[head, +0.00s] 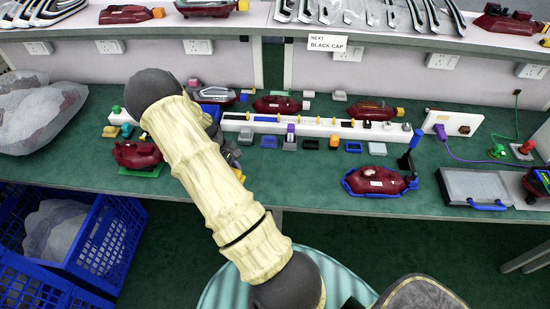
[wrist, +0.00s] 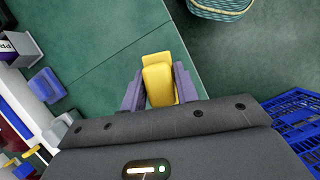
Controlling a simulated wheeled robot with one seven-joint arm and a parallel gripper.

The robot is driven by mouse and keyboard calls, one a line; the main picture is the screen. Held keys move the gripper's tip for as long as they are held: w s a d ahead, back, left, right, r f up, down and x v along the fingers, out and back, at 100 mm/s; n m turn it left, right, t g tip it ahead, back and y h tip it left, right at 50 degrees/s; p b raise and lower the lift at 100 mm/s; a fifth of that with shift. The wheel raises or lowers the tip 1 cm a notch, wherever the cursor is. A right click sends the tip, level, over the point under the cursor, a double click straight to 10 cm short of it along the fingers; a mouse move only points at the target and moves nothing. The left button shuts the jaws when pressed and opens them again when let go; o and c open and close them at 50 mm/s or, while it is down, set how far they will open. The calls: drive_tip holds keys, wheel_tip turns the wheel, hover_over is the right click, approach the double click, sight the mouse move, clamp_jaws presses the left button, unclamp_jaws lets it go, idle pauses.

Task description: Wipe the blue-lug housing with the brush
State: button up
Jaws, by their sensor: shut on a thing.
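My gripper (wrist: 160,88) is shut on a yellow block-shaped thing, which I take to be the brush (wrist: 158,78); no bristles show. It is held above the front edge of the green table. In the head view my arm hides most of the gripper and the brush. Several dark red lamp housings are on the table. One housing (head: 375,180) sits in a blue cradle at the front right. Others are a back middle housing (head: 278,104), a yellow-lugged back right housing (head: 370,111) and a left housing (head: 137,154) on a green base. I cannot tell which has the blue lug.
A white strip (head: 325,127) with small coloured blocks crosses the green table (head: 300,186). A grey case (head: 475,188) stands at the right. Blue crates (head: 105,245) stand on the floor at left. A striped round seat (head: 330,262) is in front.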

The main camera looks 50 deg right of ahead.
drive_tip(key=w+a+f+m+y, duration=0.1)
drive_tip(key=a+f+m, duration=0.1)
drive_tip(key=a, duration=0.8)
drive_tip(key=w+a+f+m, duration=0.2)
drive_tip(key=a+f, duration=0.1)
drive_tip(key=a, duration=0.6)
drive_tip(key=shift+a+g+y, duration=0.3)
drive_tip(key=shift+a+y, duration=0.05)
drive_tip(key=shift+y, duration=0.05)
drive_tip(key=shift+w, duration=0.1)
drive_tip(key=shift+a, duration=0.45)
